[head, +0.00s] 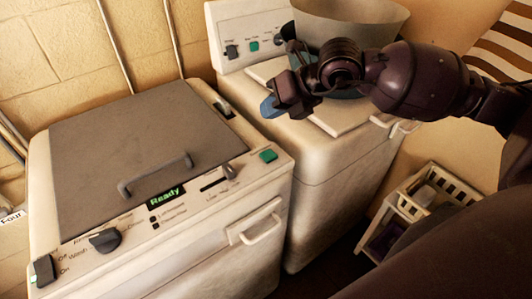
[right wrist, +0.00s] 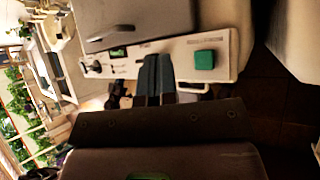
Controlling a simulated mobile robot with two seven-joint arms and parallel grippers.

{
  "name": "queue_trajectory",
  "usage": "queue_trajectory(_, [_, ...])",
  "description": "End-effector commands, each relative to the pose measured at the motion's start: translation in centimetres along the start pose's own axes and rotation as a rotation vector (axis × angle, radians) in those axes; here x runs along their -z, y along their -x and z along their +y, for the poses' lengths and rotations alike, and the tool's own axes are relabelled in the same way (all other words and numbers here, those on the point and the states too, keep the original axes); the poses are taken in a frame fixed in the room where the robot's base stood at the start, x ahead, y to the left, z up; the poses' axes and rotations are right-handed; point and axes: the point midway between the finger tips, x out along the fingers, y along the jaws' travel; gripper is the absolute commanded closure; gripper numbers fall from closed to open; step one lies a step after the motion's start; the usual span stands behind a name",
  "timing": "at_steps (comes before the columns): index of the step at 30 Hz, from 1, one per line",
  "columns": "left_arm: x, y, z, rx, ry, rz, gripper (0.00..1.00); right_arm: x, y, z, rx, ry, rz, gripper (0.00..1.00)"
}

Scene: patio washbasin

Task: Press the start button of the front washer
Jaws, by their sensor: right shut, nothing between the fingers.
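The front washer (head: 262,187) is a cream machine with a grey lid (head: 130,140) that is shut. Its green start button (head: 268,156) sits at the right end of the front panel, and it also shows in the right wrist view (right wrist: 205,59). The panel's display (head: 165,196) reads "Ready". My right gripper (head: 270,106) is shut and empty. In the head view it is above and beyond the button, apart from it. In the right wrist view its blue fingertips (right wrist: 158,62) appear left of the button. My left gripper is not in view.
A second cream washer (head: 330,150) stands behind to the right, with a large tub (head: 350,15) on top, partly behind my right arm. A white crate (head: 440,187) is at the lower right. A lid handle (head: 155,175) and a front door handle (head: 262,228) stick out.

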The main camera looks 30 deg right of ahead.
Motion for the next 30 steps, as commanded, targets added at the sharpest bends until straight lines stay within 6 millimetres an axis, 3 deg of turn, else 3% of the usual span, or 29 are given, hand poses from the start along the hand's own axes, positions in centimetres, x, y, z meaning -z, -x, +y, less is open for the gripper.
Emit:
queue_trajectory(11, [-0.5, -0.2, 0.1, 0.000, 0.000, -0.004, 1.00, 0.5, -0.6, -0.4, -0.001, -0.001, 0.000, 1.00])
queue_trajectory(20, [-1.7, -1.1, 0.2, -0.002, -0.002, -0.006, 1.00, 2.0, -2.8, -2.0, 0.000, -0.001, 0.002, 1.00])
queue_trajectory(30, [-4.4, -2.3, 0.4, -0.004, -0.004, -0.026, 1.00, 4.1, -5.7, -4.1, -0.001, -0.002, 0.003, 1.00])
